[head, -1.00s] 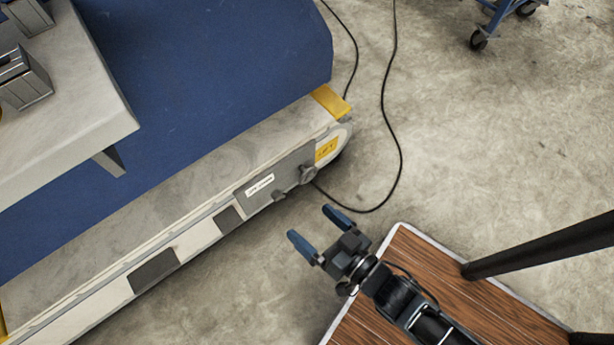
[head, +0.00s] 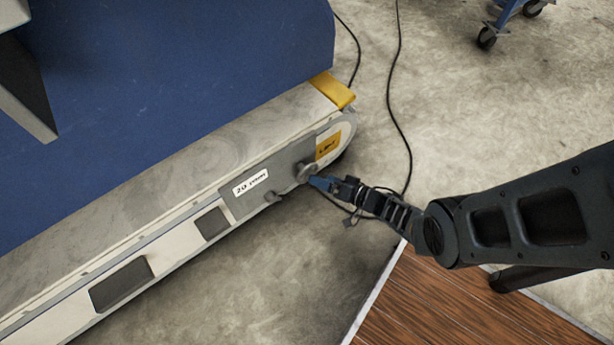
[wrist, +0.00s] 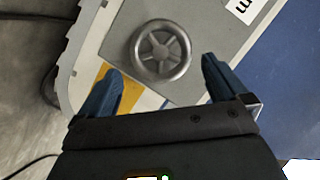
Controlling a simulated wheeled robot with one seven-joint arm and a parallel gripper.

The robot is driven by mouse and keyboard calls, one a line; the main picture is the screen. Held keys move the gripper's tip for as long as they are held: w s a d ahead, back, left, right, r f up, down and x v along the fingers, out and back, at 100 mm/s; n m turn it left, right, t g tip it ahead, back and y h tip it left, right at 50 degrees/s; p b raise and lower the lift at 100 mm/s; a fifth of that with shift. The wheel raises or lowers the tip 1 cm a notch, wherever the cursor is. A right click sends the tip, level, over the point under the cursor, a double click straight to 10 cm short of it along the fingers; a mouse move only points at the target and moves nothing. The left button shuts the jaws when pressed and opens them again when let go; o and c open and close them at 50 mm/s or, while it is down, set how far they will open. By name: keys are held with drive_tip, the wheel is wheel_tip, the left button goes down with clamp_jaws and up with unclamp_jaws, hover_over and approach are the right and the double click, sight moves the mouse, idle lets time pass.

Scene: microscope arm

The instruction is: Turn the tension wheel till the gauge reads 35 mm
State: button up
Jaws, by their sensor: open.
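The tension wheel (wrist: 160,51) is a grey spoked handwheel on the side plate near the machine's end. In the head view the wheel (head: 307,172) stands out from the grey plate. The gauge (head: 251,182) is a white label beside it that appears to read 20 mm. In the wrist view only a corner of the gauge (wrist: 246,8) shows, with an "m". My gripper (wrist: 162,84) is open with blue fingertips on either side of the wheel's lower part, and no clear grip on it. In the head view my gripper (head: 322,183) is right at the wheel.
A small dark knob (head: 272,197) sits below the gauge. A yellow label (head: 328,146) is just above the wheel. A black cable (head: 397,100) lies on the concrete floor. A blue wheeled cart (head: 505,20) stands at the top right.

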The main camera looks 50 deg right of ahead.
sight(307, 174)
drive_tip(key=shift+b+x, duration=2.15)
drive_tip(key=shift+x, duration=1.55)
drive_tip(key=c, duration=0.6)
drive_tip(key=shift+a+n, duration=0.1)
drive_tip(key=shift+n, duration=0.2)
